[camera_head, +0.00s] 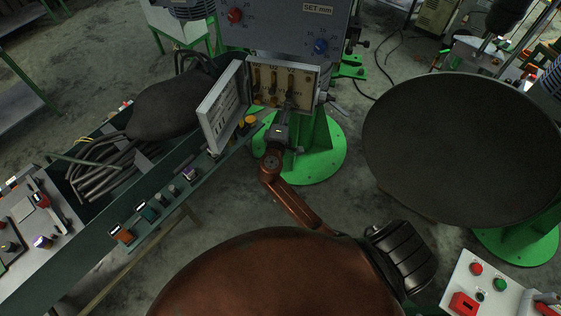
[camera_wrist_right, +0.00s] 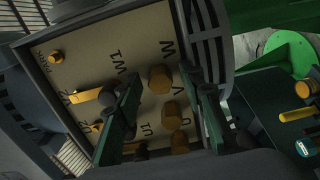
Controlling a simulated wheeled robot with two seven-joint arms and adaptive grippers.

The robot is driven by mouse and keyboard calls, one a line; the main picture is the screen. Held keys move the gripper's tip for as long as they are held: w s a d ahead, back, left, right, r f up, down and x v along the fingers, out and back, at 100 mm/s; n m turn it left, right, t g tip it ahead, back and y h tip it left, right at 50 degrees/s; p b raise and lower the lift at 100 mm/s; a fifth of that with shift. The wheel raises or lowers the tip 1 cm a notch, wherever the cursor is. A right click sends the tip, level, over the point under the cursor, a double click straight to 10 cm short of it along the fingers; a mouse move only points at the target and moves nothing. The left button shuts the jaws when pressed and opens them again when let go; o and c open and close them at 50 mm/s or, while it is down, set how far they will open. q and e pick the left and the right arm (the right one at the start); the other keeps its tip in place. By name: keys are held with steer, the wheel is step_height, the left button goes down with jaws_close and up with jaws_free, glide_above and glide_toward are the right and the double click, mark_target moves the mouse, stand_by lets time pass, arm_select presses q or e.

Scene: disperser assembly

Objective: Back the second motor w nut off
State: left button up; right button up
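The open motor terminal box (camera_head: 311,99) is at top centre in the head view, its board facing me. In the right wrist view the board is lettered, and the w nut (camera_wrist_right: 160,79), a brass hexagon, sits beside the letter W. My right gripper's fingers (camera_wrist_right: 160,88) stand apart, one on each side of the w nut, with gaps visible. Whether the tips are level with the nut's depth is unclear. My left gripper is in neither view.
More brass nuts, V (camera_wrist_right: 172,115) and U (camera_wrist_right: 180,143), sit just below the w nut. The box's lid (camera_head: 222,108) hangs open at left. A green trough (camera_head: 190,190) with cables and parts runs at left. A large dark disc (camera_head: 460,150) stands at right.

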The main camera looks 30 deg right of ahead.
steer(key=s+a+m+b, duration=0.4)
steer(key=s+a+m, duration=0.2)
steer(key=m, duration=1.1)
step_height(320, 180, down, 29)
steer(key=w+n+g+y+b, duration=0.1)
steer(key=n+g+y+b, duration=0.1)
steer(key=n+y+b, duration=0.2)
steer(key=shift+w+n+y+b, duration=0.35)
steer(key=shift+n+b, duration=0.3)
steer(key=shift+n, duration=0.25)
steer(key=shift+d+f, duration=0.1)
